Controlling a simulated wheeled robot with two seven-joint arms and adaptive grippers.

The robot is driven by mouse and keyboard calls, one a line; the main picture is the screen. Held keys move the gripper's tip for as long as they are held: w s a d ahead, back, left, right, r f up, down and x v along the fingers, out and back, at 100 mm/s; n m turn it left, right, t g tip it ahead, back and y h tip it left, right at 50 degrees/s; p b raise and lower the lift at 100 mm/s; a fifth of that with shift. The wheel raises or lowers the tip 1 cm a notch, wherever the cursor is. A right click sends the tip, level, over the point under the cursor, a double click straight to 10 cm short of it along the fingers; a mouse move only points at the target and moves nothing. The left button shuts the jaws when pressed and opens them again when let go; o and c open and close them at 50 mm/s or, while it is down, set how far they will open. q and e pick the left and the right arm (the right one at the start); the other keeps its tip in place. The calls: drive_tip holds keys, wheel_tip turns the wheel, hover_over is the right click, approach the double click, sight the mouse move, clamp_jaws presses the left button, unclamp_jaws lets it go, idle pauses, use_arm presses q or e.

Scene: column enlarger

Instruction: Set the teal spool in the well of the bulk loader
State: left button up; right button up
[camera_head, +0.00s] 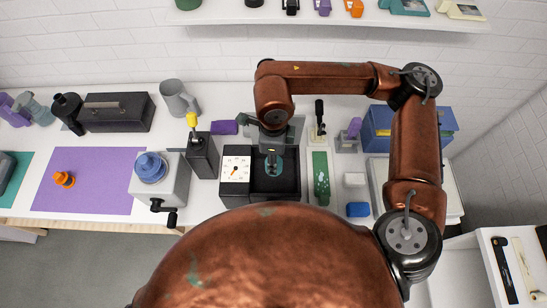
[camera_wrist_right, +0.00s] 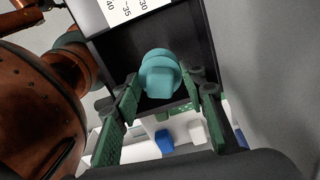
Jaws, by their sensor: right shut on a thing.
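The teal spool (camera_wrist_right: 160,75) is between the fingers of my right gripper (camera_wrist_right: 165,100) in the wrist view. In the head view my right gripper (camera_head: 272,158) points down over a black tray compartment (camera_head: 288,187), with a little teal showing at its tips. I cannot tell whether the spool touches the tray floor. A grey box with a black side crank (camera_head: 176,192), apparently the bulk loader, stands to the left. A blue round stepped piece (camera_head: 151,166) sits on its top, and the well is not clearly visible. My left gripper is not in view.
A white dial (camera_head: 236,170) adjoins the tray compartment. A dark box with a yellow-topped piece (camera_head: 202,155) stands between the dial and the crank box. An orange piece (camera_head: 64,179) lies on a purple mat (camera_head: 105,190). A green board (camera_head: 321,178) lies right of the tray.

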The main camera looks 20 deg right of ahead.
drive_tip(key=shift+f+b, duration=3.6)
drive_tip(key=shift+f, duration=0.45)
idle(2.0)
idle(0.4)
drive_tip(key=o, duration=1.1)
